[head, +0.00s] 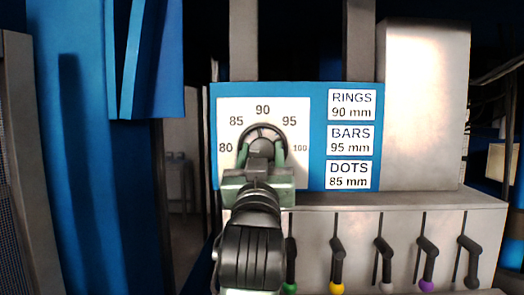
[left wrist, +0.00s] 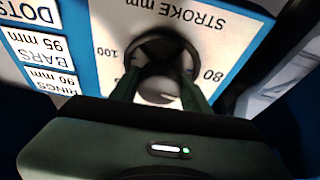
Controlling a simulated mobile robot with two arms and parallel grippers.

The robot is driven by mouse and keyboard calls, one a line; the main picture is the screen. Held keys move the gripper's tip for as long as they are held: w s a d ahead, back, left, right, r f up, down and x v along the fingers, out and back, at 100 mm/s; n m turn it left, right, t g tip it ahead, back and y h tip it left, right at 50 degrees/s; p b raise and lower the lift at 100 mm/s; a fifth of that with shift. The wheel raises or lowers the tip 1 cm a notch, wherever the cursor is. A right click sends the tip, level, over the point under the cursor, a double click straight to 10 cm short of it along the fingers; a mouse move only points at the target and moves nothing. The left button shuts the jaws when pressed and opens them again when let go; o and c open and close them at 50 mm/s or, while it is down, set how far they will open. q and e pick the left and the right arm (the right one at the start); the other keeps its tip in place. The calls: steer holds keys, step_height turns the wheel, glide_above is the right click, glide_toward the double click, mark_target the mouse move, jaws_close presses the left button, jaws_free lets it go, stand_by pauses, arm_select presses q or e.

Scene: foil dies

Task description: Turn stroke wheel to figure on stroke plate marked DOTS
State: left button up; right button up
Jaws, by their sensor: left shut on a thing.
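The stroke wheel (head: 263,131), a dark round wheel with a grey hub, sits on a white dial (head: 228,104) with figures 80, 85, 90, 95 and 100 around it. In the head view my left gripper (head: 262,153) reaches it from the front, its green fingers on either side of the hub. The left wrist view shows the wheel (left wrist: 157,46) upside down between the fingers (left wrist: 160,92). My gripper hides the wheel's lower part, and I cannot tell which figure it points to. The DOTS plate (head: 348,176) reads 85 mm. My right gripper is not in view.
The plates RINGS 90 mm (head: 351,104) and BARS 95 mm (head: 350,140) are above DOTS on the blue panel (head: 318,182). Below right, several levers with coloured knobs (head: 337,288) stick out of a grey housing (head: 455,222). A blue column (head: 88,150) stands at left.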

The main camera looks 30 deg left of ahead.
arm_select(q)
steer(key=m+h+p, duration=0.1)
steer(key=m+p, duration=0.1)
steer(key=m, duration=0.1)
steer(key=m+t+h+p, duration=0.1)
steer(key=m+h+p, duration=0.1)
steer(key=m, duration=0.2)
steer(key=shift+r, duration=0.2)
steer(key=shift+s+f+m+h+p, duration=0.15)
steer(key=shift+m+h+p, duration=1.05)
steer(key=shift+m+p, duration=0.6)
steer(key=o, duration=1.4)
steer(key=shift+c, duration=0.2)
steer(key=b+v, duration=0.7)
steer(key=b, duration=0.7)
steer(key=shift+s+f+b, duration=0.25)
steer(key=shift+s+b, duration=0.05)
